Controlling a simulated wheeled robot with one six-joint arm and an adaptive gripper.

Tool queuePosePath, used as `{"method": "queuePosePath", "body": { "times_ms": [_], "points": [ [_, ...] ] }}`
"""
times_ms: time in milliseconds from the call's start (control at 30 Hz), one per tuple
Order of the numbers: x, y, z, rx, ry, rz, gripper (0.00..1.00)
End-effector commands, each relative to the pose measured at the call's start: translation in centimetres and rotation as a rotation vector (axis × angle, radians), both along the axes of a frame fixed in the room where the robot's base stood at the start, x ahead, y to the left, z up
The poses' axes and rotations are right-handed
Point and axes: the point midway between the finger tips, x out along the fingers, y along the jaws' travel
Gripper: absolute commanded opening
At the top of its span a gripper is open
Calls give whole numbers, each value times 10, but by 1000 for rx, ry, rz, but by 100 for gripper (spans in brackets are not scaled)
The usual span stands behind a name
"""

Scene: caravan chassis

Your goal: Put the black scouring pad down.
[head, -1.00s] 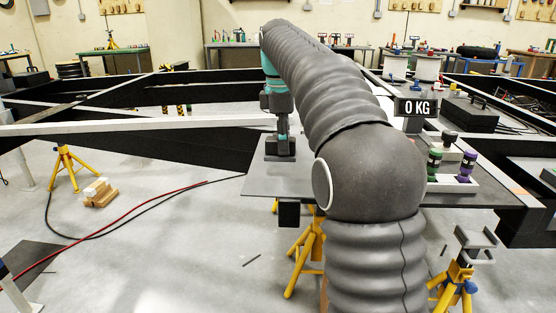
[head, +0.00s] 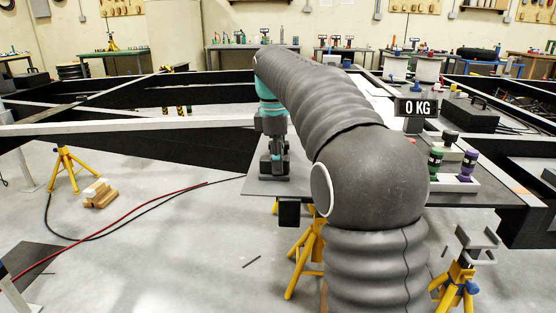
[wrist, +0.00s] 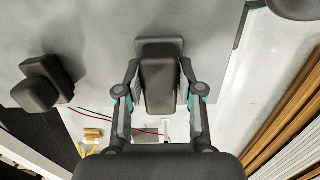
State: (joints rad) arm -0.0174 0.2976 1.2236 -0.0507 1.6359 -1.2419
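The black scouring pad (wrist: 160,88) is a dark block with a wider base, seen from above in the wrist view. My gripper (wrist: 160,75) has one finger on each side of its upper part, and both fingertips appear to touch it. In the head view my gripper (head: 272,148) points down, with the pad (head: 273,170) below it, over the near left part of the grey plate (head: 330,188). The pad is at or very close to the plate's surface; I cannot tell whether it touches.
A second dark block with a knob (wrist: 38,95) stands on the plate beside the pad in the wrist view. A rack with green and purple items (head: 455,182) and a "0 KG" display (head: 416,107) are at the right. Bare plate lies around the pad; its edge is close.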

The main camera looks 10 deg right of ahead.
Motion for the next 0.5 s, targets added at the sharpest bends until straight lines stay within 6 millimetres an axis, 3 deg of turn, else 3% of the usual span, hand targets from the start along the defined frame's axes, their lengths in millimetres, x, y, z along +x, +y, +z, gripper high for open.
{"method": "queuePosePath", "body": {
  "times_ms": [67,367,500],
  "points": [
    [0,0,0,0,0,0,60],
    [0,0,1,0,1,0,60],
    [1,0,12,0,-1,0,60]
  ]
}}
